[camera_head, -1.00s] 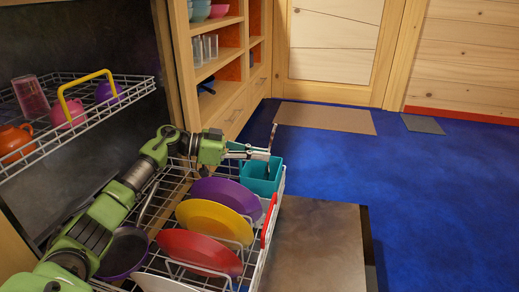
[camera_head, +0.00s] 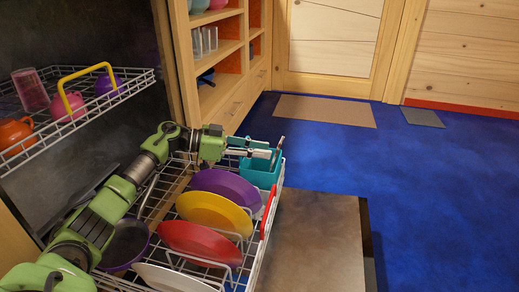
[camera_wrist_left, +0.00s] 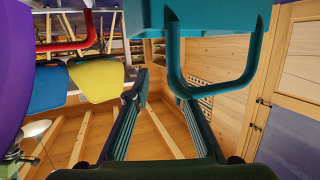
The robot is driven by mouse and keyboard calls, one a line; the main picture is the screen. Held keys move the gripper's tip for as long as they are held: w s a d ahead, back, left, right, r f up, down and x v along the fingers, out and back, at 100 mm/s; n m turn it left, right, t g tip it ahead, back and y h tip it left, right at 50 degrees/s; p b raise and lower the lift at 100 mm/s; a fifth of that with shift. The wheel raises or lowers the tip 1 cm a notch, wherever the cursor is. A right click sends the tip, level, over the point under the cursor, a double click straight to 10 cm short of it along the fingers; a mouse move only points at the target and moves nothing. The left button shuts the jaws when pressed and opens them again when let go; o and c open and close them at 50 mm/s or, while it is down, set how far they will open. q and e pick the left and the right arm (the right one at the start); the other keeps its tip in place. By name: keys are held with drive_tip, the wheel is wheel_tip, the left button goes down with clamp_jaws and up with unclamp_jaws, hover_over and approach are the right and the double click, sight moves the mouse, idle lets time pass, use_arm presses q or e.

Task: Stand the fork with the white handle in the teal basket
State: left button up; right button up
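The teal basket (camera_head: 262,174) stands in the far right corner of the lower dishwasher rack. The fork (camera_head: 279,149) shows as a thin grey piece above the basket's rim, tilted to the right; its lower part is hidden in the basket, and its handle colour cannot be told. My left gripper (camera_head: 271,149) is at the basket's top, beside the fork, with its fingers apart. In the left wrist view the gripper (camera_wrist_left: 163,85) is open with nothing between its fingers, and teal basket parts (camera_wrist_left: 210,20) show above it. My right gripper is not in view.
Purple (camera_head: 226,185), yellow (camera_head: 212,211) and red (camera_head: 200,242) plates stand in the lower rack (camera_head: 262,240) in front of the basket. A dark pan (camera_head: 126,243) lies at its left. The upper rack (camera_head: 105,105) holds cups.

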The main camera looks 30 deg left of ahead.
use_arm(q)
drive_tip(key=shift+f, duration=0.35)
wheel_tip(320, 180, up, 11)
drive_tip(key=shift+f, duration=0.15)
idle(0.8)
